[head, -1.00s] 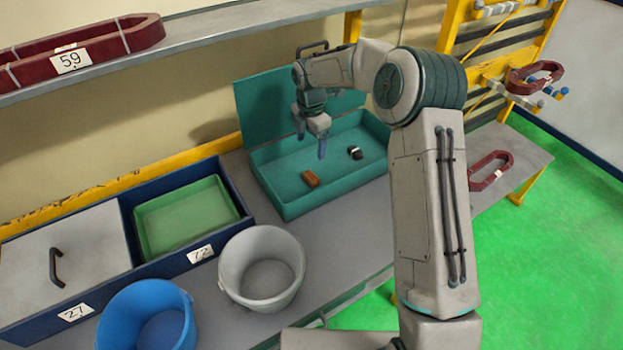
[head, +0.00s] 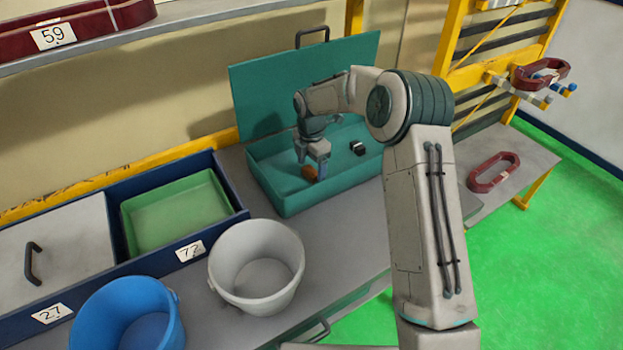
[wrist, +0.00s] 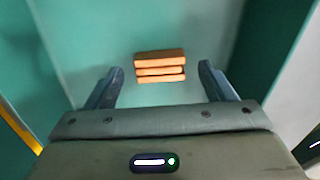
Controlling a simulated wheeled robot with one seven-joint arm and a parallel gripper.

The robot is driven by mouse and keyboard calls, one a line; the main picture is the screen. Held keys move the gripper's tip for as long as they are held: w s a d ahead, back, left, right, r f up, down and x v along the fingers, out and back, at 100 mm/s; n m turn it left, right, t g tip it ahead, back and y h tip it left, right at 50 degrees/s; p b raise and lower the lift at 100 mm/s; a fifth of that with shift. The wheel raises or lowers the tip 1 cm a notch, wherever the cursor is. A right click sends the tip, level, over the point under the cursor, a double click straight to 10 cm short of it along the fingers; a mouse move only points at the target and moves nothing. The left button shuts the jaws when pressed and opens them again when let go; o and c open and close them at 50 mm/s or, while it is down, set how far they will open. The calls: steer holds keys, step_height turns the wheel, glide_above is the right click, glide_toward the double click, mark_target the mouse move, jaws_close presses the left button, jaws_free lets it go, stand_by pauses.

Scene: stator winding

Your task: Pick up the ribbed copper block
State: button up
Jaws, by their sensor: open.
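The ribbed copper block (wrist: 160,66) lies on the floor of the open teal box, orange-brown with ridges across it. In the head view the block (head: 310,172) shows just beside and partly behind my gripper (head: 311,172). In the wrist view my gripper (wrist: 161,82) is open, with one finger to each side of the block and a gap on both sides. The block lies a little ahead of the fingertips, and nothing is between the fingers. I cannot tell the exact height of the fingertips above the box floor.
The teal box (head: 290,206) has low walls around my gripper and a raised lid (head: 262,95) behind. A small black and white object (head: 358,147) lies in it to the right. A white bucket (head: 256,267), blue bucket (head: 128,315) and green tray (head: 178,213) stand left.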

steer(key=shift+f, duration=0.65)
steer(key=shift+r, duration=0.1)
steer(key=c, duration=1.3)
steer(key=shift+o, duration=0.2)
